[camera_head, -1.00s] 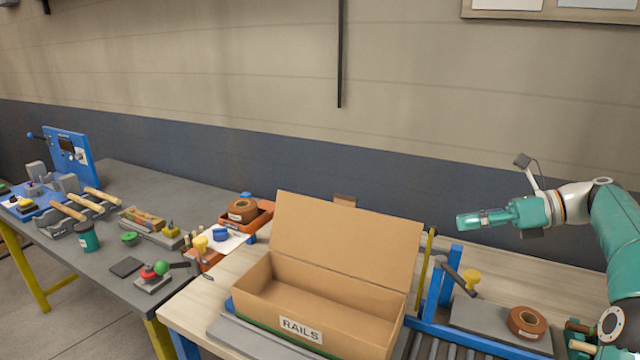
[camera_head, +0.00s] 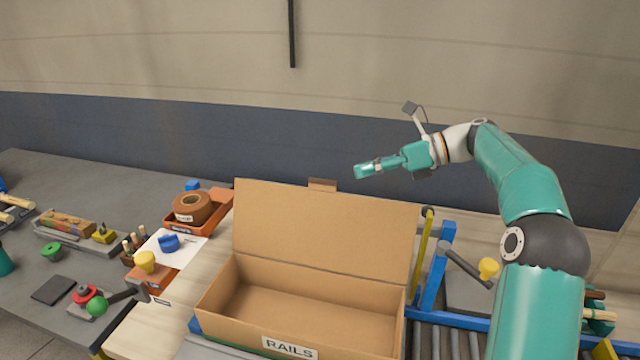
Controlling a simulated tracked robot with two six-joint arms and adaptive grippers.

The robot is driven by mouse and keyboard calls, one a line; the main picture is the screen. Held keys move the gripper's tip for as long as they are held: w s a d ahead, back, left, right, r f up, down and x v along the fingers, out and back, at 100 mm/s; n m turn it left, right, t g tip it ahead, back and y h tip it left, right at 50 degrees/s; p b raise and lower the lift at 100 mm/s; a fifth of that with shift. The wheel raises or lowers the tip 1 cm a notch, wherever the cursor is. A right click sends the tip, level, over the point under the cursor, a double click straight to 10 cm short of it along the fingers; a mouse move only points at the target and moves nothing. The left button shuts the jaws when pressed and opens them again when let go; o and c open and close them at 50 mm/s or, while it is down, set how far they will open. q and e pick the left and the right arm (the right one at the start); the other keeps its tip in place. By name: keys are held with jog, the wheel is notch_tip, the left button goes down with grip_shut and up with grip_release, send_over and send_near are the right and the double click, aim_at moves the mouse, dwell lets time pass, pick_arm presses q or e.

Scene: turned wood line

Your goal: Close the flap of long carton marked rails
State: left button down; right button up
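The long carton (camera_head: 225,309) marked RAILS stands on the pale wooden bench, and its inside looks empty. Its flap (camera_head: 325,232) stands up along the back edge, leaning slightly back, so the carton is open. My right gripper (camera_head: 362,171) is in the air above and behind the flap's top edge, pointing left, apart from the carton. Its fingers appear close together with nothing visible between them, but I see them from the side and cannot tell whether they are shut. My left gripper is not in view.
A blue frame with a yellow post (camera_head: 422,255) and rollers stands right of the carton. An orange tray (camera_head: 199,221) with a brown tape roll (camera_head: 193,206) sits back left. A yellow-knobbed tool (camera_head: 145,262) lies left. The grey table (camera_head: 110,180) has clear room at its back.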

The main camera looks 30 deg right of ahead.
aim_at(323, 181)
jog(key=x, duration=0.9)
jog(key=shift+w+a+f, duration=0.15)
jog(key=shift+a, duration=0.2)
grip_shut()
